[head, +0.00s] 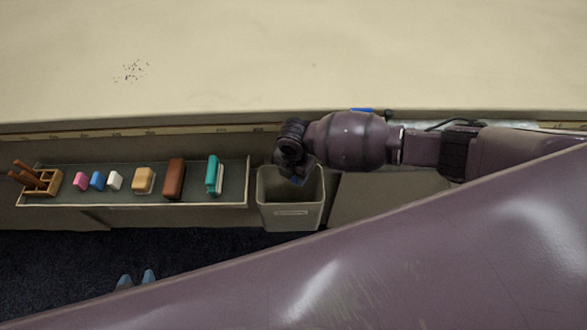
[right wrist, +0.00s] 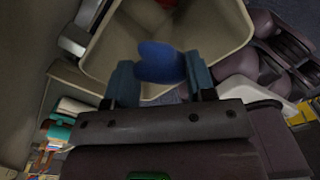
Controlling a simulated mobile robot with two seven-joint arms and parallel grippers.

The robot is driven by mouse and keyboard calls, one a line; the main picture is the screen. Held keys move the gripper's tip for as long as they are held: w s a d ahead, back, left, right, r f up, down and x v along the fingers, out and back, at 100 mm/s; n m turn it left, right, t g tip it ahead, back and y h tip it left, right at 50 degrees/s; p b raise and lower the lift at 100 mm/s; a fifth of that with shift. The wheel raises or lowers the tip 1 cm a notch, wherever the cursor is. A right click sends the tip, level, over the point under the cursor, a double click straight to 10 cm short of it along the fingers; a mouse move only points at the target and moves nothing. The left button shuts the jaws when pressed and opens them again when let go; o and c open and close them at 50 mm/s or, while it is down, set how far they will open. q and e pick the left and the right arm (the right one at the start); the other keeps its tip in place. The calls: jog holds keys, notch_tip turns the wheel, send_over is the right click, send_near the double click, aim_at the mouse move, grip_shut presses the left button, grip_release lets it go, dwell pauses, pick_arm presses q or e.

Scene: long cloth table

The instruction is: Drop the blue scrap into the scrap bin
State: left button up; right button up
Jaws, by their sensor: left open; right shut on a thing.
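The blue scrap (right wrist: 160,62) is a rounded blue piece held between the two blue-grey fingers of my right gripper (right wrist: 164,78) in the right wrist view. The scrap bin (right wrist: 232,30) is a beige open-topped box behind the scrap. In the head view the scrap bin (head: 291,216) stands below the table edge, and my right gripper (head: 294,179) points down at its mouth. My own gripper mostly hides the scrap there.
A shelf tray (head: 225,204) left of the bin holds a wooden holder (head: 40,181), several coloured blocks and a teal item (head: 213,175). The pale table top (head: 300,60) is mostly clear, with dark specks (head: 131,71). A blue bit (head: 362,110) shows at its edge. Something red (right wrist: 166,3) is inside the bin.

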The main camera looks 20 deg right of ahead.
notch_tip(320, 180, down, 2)
jog(key=shift+f+b, duration=0.15)
jog(key=shift+b, duration=0.45)
pick_arm(q)
notch_tip(320, 180, down, 2)
jog(key=shift+f, duration=0.1)
pick_arm(e)
jog(key=o, duration=1)
pick_arm(q)
jog(key=shift+s, duration=0.1)
pick_arm(e)
jog(key=shift+r, duration=0.25)
notch_tip(320, 180, up, 9)
jog(key=shift+r+p, duration=0.1)
jog(key=shift+p, duration=0.85)
pick_arm(q)
jog(key=shift+w+r, duration=0.2)
jog(key=shift+r, duration=0.5)
jog(key=shift+w+r, duration=0.15)
jog(key=shift+r, duration=0.55)
pick_arm(e)
jog(key=shift+r, duration=0.6)
